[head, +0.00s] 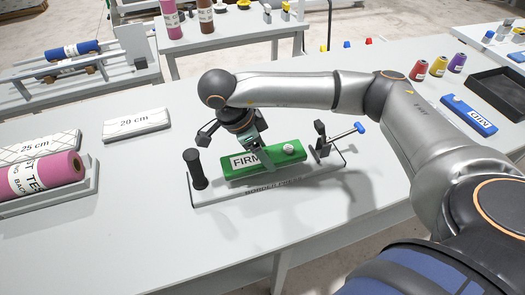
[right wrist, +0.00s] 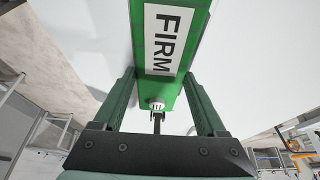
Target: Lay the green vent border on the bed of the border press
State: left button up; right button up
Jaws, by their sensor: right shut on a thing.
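The green border (head: 272,165) is a long bar with a white label reading FIRM and a pale knob near its right end. It lies lengthwise over the bed of the border press (head: 240,196); I cannot tell whether it touches the bed. My right gripper (head: 257,160) comes down from above and is shut on the green border near its middle. In the right wrist view the fingers (right wrist: 161,95) stand on either side of the green border (right wrist: 168,88). The press has a black upright post (head: 195,170) at left and a blue-tipped lever (head: 347,135) at right. My left gripper is out of view.
A white 20 cm block (head: 137,125) and a 25 cm block (head: 38,147) lie to the left, with a pink roll (head: 45,175) in a grey cradle. A blue labelled block (head: 468,114), thread cones (head: 438,66) and a black tray (head: 497,92) are at right.

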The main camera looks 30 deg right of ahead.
aim_at(274, 153)
jog(key=shift+b+x, duration=0.5)
jog(key=shift+x, duration=0.3)
jog(key=shift+d+f+b, duration=0.35)
jog(key=shift+d+b, duration=0.05)
jog(key=shift+d, duration=0.2)
jog(key=shift+d+f+b, duration=0.35)
jog(key=shift+d+b, duration=0.05)
jog(key=shift+d, duration=0.15)
jog(key=shift+s+d, duration=0.1)
jog(key=shift+d, duration=0.05)
jog(key=shift+d+f, duration=0.1)
jog(key=shift+f, duration=0.05)
jog(key=o, duration=1.3)
jog(key=shift+s, duration=0.15)
